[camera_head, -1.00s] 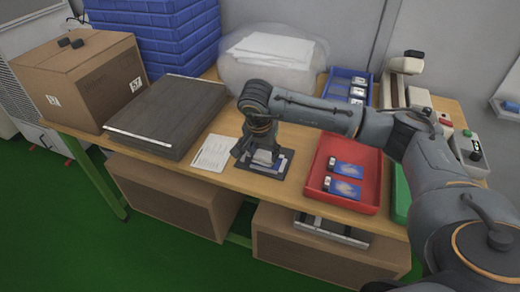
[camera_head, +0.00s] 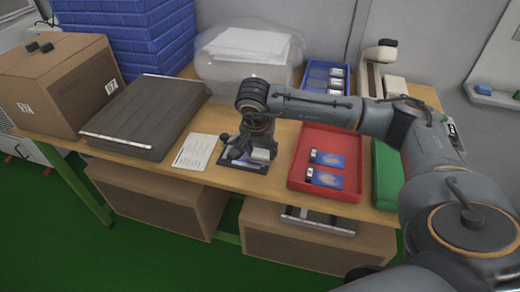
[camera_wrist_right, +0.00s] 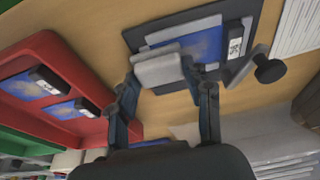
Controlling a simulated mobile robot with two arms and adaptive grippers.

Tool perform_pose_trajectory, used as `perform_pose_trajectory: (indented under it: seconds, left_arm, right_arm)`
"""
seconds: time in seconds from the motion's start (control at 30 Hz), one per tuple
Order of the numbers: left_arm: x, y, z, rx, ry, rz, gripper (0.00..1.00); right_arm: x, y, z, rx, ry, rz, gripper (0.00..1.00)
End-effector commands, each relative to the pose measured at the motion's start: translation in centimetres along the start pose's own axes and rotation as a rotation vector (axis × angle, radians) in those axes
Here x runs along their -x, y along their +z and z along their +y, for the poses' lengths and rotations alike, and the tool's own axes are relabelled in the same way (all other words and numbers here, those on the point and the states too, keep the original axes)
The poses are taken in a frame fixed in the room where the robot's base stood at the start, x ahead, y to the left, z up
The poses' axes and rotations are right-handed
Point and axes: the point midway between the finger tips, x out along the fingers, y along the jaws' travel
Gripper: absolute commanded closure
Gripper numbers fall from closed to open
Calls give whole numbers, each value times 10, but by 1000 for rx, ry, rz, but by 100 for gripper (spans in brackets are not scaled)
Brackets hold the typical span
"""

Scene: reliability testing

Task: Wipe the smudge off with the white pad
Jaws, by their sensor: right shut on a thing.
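My right gripper (camera_head: 260,148) points down over the table and is shut on the white pad (camera_wrist_right: 158,69). In the head view the pad (camera_head: 261,155) shows as a pale block between the fingers. A dark plate (camera_wrist_right: 135,39) with a blue card (camera_wrist_right: 200,45) on it lies under and beside the pad; in the head view the plate (camera_head: 226,166) is partly hidden by the gripper. The pad overlaps the plate's edge; I cannot tell whether it touches. No smudge can be made out. My left gripper is not in view.
A red tray (camera_head: 325,192) with two blue cards stands right of the plate. A printed sheet (camera_head: 193,151) lies left of it. A black-knobbed lever (camera_wrist_right: 268,70) sits beside the plate.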

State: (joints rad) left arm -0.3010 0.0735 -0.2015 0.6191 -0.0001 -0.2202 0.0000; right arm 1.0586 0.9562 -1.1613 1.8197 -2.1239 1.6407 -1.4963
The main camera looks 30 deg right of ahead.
Motion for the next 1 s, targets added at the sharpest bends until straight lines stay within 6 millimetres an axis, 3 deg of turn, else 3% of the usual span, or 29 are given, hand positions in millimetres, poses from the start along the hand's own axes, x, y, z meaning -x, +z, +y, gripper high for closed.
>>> perform_pose_trajectory:
  seconds: [0.53,1.0]
  left_arm:
    - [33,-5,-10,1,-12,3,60]
    - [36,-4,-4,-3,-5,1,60]
  right_arm:
    - [54,-15,-1,-1,-2,2,100]
    - [60,-17,-1,-1,-2,2,100]
